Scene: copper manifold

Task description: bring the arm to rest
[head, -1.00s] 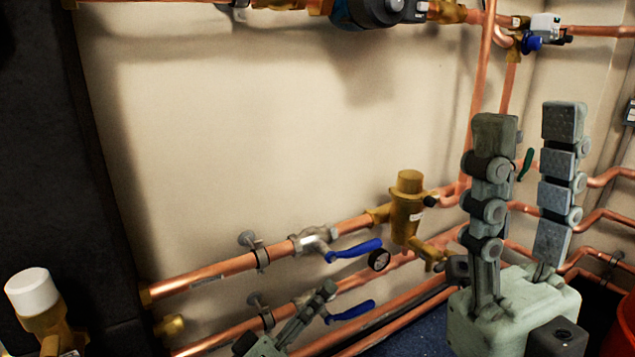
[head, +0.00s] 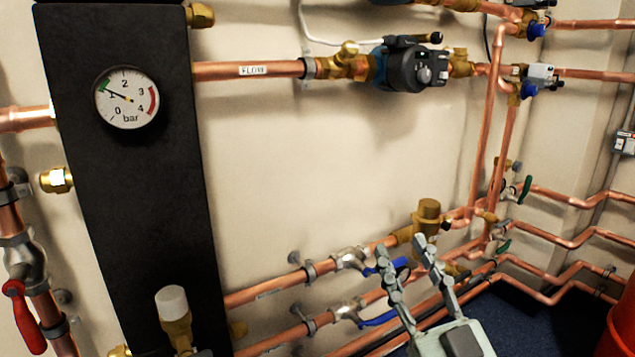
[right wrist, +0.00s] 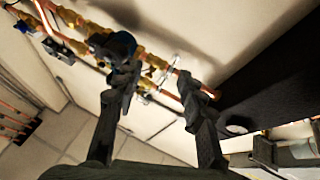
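My right gripper (head: 400,248) is low in the head view, right of centre, with its two fingers pointing up and spread apart. It is open and nothing shows between the fingers. In front of the lower pipes, it overlaps part of a blue-handled valve (head: 350,259); I cannot tell how far apart they are. In the right wrist view the open fingers (right wrist: 157,82) frame pipes and the dark blue pump (right wrist: 117,47) in the background. I cannot make out my left gripper.
A black upright panel (head: 150,220) with a pressure gauge (head: 126,98) stands at left. The pump (head: 405,65) sits on the upper copper pipe (head: 245,70). A red-handled valve (head: 27,315) is at lower left, a red object (head: 618,325) at lower right. The middle wall is bare.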

